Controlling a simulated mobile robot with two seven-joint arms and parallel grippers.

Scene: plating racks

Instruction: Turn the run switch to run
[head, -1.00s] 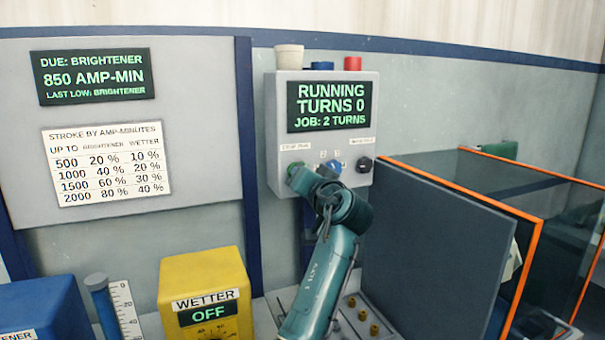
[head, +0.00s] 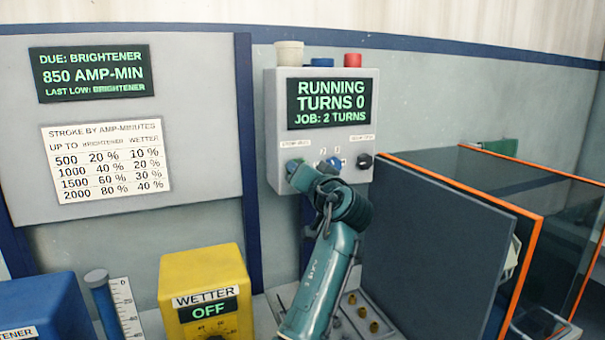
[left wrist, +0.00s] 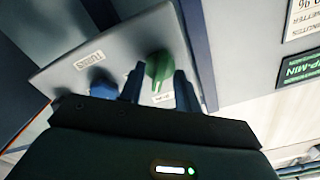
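The grey control box (head: 280,120) on the wall has a display (head: 328,104) reading RUNNING, TURNS 0, JOB: 2 TURNS. A green knob (left wrist: 159,66) is at its lower left; its label is too small to read. My left gripper (left wrist: 160,88) is open, with one finger on each side of the green knob. I cannot tell whether either finger touches it. In the head view the gripper (head: 298,174) covers most of the knob. A blue knob (left wrist: 103,88), labelled TURNS, is beside one finger. My right gripper is not in view.
A black knob (head: 365,160) is at the box's lower right. A cream, a blue and a red piece (head: 352,60) stand on top of the box. A dark panel (head: 430,250) with orange edging stands close to the right of my arm. A yellow WETTER unit (head: 205,275) reads OFF.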

